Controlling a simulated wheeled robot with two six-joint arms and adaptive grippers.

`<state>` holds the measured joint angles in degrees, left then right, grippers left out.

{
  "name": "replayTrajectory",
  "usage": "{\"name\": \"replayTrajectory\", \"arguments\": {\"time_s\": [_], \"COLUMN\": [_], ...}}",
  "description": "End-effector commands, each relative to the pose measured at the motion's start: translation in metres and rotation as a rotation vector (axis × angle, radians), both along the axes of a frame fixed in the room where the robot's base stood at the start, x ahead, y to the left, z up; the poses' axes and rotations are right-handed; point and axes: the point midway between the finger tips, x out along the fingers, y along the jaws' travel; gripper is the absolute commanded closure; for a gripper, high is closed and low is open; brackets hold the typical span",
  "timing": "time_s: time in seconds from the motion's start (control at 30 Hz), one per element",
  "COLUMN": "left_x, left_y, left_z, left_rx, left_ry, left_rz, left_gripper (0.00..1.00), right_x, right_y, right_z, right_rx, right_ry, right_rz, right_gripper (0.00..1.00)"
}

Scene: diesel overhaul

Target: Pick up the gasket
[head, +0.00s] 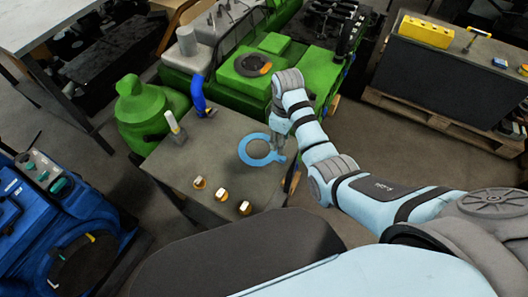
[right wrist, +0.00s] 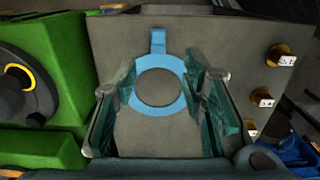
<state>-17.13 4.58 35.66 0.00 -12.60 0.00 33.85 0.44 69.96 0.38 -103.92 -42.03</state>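The gasket (head: 243,150) is a flat light-blue ring with a round hole, on the right part of the grey table top. It also shows in the right wrist view (right wrist: 158,62), between the fingers as seen from above. My right gripper (head: 279,142) is at the ring's right side in the head view. In the right wrist view the right gripper (right wrist: 165,105) has its two greenish fingers wide apart, with nothing clamped between them. Whether the fingers touch the ring is unclear. My left gripper is not in view.
The grey table (head: 215,150) carries several brass fittings (head: 222,195), a blue upright part (head: 199,95) and a silver-topped part (head: 175,128). A green engine (head: 245,70) stands right behind it. A blue machine (head: 60,225) is at left. Open floor lies right of the table.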

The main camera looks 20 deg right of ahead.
Motion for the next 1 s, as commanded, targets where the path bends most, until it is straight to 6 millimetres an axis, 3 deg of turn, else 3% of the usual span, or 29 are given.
{"name": "replayTrajectory", "arguments": {"time_s": [0.03,0.1,0.27,0.43,0.7,0.93,1.0], "left_x": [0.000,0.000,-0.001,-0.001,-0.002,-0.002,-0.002], "left_y": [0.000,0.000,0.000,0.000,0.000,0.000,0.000], "left_z": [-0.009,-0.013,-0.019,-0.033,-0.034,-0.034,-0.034], "left_rx": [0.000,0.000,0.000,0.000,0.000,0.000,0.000], "left_ry": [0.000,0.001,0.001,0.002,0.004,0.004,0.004], "left_rz": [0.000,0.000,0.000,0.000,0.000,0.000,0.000], "left_gripper": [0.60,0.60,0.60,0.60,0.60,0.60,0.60], "right_x": [-0.001,0.000,0.000,-0.001,-0.001,-0.001,-0.001], "right_y": [0.000,0.000,-0.001,-0.004,-0.004,-0.004,-0.004], "right_z": [-0.018,-0.032,-0.052,-0.086,-0.093,-0.093,-0.093], "right_rx": [-0.001,0.000,0.000,0.001,0.001,0.000,0.000], "right_ry": [0.004,0.001,0.000,0.001,-0.002,-0.001,-0.001], "right_rz": [0.000,0.000,-0.001,-0.001,-0.002,-0.003,-0.003], "right_gripper": [0.62,0.62,0.62,0.62,0.62,0.97,1.00]}}
